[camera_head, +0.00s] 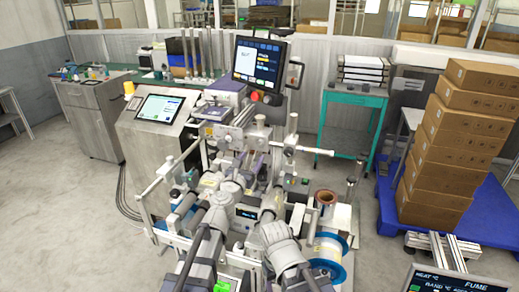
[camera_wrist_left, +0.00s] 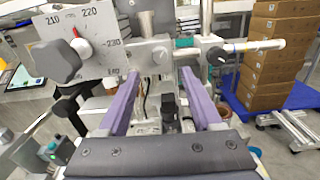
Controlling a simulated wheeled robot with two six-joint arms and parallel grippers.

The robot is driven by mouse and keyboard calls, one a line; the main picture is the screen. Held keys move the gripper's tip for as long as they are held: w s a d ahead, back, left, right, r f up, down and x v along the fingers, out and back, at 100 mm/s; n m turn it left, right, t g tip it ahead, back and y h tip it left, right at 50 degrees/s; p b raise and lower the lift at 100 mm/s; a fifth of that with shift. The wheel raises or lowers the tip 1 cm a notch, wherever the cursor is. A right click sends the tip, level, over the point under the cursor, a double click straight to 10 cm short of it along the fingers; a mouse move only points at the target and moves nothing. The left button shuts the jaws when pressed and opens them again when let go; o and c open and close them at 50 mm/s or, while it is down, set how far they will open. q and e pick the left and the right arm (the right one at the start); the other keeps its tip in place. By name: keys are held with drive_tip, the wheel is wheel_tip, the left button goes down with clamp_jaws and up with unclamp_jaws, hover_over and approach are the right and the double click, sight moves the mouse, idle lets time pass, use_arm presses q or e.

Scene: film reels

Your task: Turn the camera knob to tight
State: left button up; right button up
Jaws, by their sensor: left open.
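In the left wrist view, a dark knob (camera_wrist_left: 216,56) sits on a light grey block at the right end of the bar. A larger grey faceted knob (camera_wrist_left: 56,61) stands in front of a white dial plate (camera_wrist_left: 92,42) marked 210 to 230 and beyond. I cannot tell which is the camera knob, and no "tight" label is readable. My left gripper (camera_wrist_left: 159,76) is open, its purple fingers apart below the bar with nothing seen held between them. In the head view, the left gripper (camera_head: 250,160) reaches into the machine's middle. My right gripper does not show.
A monitor (camera_head: 258,63) and a tilted touch panel (camera_head: 160,108) stand behind the machine. A white-tipped rod (camera_head: 312,150) sticks out right. A blue-flanged spool (camera_head: 327,250) is at the lower right. Stacked cartons (camera_head: 455,150) stand on a blue pallet (camera_head: 470,222). Floor is clear at left.

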sight(260, 145)
use_arm(q)
drive_tip(key=shift+x, duration=3.95)
drive_tip(key=shift+s, duration=0.1)
clamp_jaws()
